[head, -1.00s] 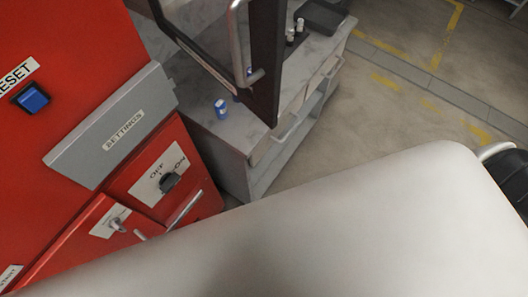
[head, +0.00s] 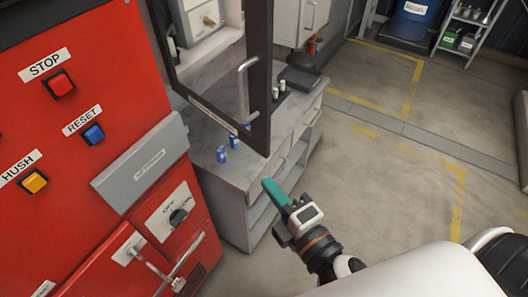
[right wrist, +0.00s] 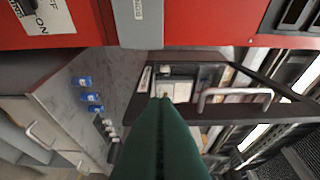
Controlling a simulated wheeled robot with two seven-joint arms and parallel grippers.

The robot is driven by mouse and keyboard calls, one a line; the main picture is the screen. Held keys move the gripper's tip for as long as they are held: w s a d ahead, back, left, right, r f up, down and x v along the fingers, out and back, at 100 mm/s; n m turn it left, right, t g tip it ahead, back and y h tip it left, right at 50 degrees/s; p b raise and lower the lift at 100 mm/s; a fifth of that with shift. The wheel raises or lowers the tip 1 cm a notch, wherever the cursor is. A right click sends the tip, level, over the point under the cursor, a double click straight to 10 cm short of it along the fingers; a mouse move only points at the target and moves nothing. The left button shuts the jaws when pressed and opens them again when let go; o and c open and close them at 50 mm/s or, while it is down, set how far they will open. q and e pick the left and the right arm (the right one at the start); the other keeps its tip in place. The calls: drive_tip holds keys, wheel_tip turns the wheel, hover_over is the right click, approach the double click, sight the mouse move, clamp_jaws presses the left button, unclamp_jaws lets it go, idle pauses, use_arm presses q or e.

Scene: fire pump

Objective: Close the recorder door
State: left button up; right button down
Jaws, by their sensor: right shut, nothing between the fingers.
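The recorder door, a dark-framed glass panel (head: 259,70), stands swung open over the grey bench, to the right of the red cabinet. Its metal bar handle (head: 242,90) is on the near side. The dark door frame (right wrist: 185,112) and handle (right wrist: 236,92) also show in the right wrist view. My right gripper (head: 270,186) has teal fingers, shut and empty. It is in front of the bench, below the door in the picture and apart from it. The teal fingers (right wrist: 160,105) also fill the lower middle of the wrist view. My left gripper is out of view.
The red cabinet (head: 120,90) with buttons and a grey settings flap (head: 142,165) fills the left. Small blue-labelled bottles (head: 222,154) stand on the bench top (head: 195,130). A blue drum (head: 411,22) and shelf are far back. The floor (head: 400,180) at right is clear.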

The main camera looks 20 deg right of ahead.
sight(264, 151)
drive_tip(key=w+p, duration=0.1)
drive_tip(key=w, duration=0.2)
drive_tip(key=w+d+p, duration=0.1)
drive_tip(key=w, duration=0.2)
drive_tip(key=w+p, duration=0.2)
drive_tip(key=w, duration=0.1)
drive_tip(key=shift+w+d, duration=0.3)
drive_tip(key=shift+f, duration=0.1)
drive_tip(key=shift+w, duration=0.1)
